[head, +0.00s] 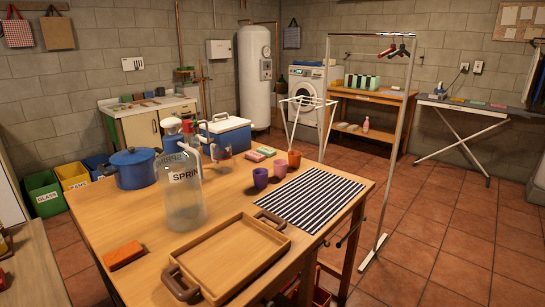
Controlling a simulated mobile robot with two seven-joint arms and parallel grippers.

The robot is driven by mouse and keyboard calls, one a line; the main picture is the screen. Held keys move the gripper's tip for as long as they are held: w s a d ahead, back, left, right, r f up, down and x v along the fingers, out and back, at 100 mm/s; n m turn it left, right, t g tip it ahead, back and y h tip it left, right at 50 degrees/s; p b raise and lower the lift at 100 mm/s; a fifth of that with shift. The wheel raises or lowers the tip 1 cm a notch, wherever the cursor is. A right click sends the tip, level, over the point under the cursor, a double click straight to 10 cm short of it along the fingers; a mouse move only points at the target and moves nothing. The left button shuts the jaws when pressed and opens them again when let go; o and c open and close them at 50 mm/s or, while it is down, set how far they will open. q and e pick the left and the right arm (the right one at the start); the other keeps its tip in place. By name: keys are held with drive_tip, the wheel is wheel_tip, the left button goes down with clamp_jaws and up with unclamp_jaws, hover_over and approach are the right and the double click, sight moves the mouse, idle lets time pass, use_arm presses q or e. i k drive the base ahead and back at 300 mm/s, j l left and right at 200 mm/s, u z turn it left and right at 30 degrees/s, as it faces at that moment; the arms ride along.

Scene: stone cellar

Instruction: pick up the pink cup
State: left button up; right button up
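Three small cups stand close together on the wooden table (120,235), behind the striped mat. The middle cup (280,168) looks pink to magenta. A purple cup (260,178) is just to its left and nearer, and an orange cup (294,159) is just to its right and farther back. All three look upright. Neither of my grippers shows in the head view, so I cannot see whether they are open or shut.
A striped mat (308,198) lies in front of the cups. A wooden tray (226,258), a clear labelled bottle (184,195), a blue pot (134,169), a blue-and-white cooler (226,133) and an orange sponge (123,255) share the table. A metal clothes rack (398,150) stands beyond its right edge.

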sight(280, 169)
drive_tip(key=l+u, duration=0.1)
drive_tip(key=u, duration=0.7)
drive_tip(key=i+l+u, duration=0.1)
drive_tip(key=l+u, duration=0.95)
drive_tip(key=l, duration=0.55)
drive_tip(key=k, duration=0.05)
